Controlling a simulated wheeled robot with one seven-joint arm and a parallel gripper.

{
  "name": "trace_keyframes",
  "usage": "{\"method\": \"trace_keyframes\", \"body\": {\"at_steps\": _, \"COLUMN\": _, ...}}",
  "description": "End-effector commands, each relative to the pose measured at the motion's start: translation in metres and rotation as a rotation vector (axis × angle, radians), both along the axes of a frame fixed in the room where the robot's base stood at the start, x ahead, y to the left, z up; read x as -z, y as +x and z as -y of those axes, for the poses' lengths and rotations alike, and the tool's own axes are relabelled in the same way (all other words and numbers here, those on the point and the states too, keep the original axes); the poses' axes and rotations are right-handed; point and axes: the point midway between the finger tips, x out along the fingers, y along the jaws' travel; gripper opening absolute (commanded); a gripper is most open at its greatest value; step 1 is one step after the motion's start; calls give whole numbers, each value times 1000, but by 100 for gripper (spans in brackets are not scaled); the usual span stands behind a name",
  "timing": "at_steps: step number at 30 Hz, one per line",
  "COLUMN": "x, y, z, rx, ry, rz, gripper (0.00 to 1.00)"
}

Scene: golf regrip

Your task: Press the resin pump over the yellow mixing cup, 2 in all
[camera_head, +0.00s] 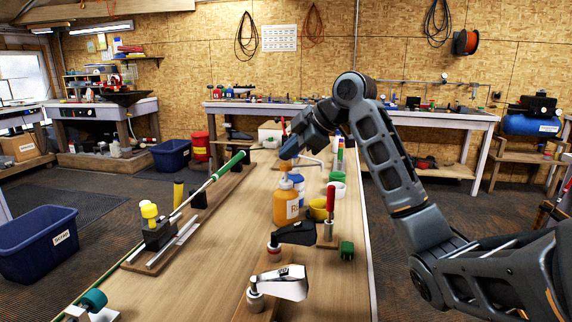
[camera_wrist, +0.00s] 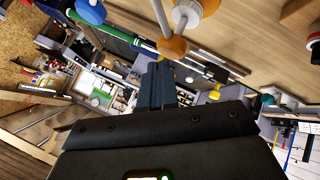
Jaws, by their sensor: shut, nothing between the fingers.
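The orange resin bottle (camera_head: 286,207), its label partly legible, stands upright on the long bench. Its orange pump head (camera_head: 285,166) is on top, and it also shows in the wrist view (camera_wrist: 172,47) on a white stem. My gripper (camera_head: 287,152) is shut and empty, pointing down just above the pump head. In the wrist view, the closed fingertips (camera_wrist: 160,68) are close to the pump head; I cannot tell whether they touch it.
A blue-and-white container (camera_head: 298,183) stands behind the bottle. A golf club with a green grip (camera_head: 229,164) lies left. A dark club head (camera_head: 296,233) and silver club head (camera_head: 282,284) are in front. Bench space left of the bottle is clear.

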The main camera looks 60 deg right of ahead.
Motion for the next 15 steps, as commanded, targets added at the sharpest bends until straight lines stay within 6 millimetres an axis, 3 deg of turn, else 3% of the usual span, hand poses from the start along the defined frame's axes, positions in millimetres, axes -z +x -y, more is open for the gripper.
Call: {"method": "trace_keyframes", "body": {"at_steps": 15, "x": 6, "y": 0, "z": 0, "rx": 1, "ry": 1, "rz": 0, "gripper": 0}}
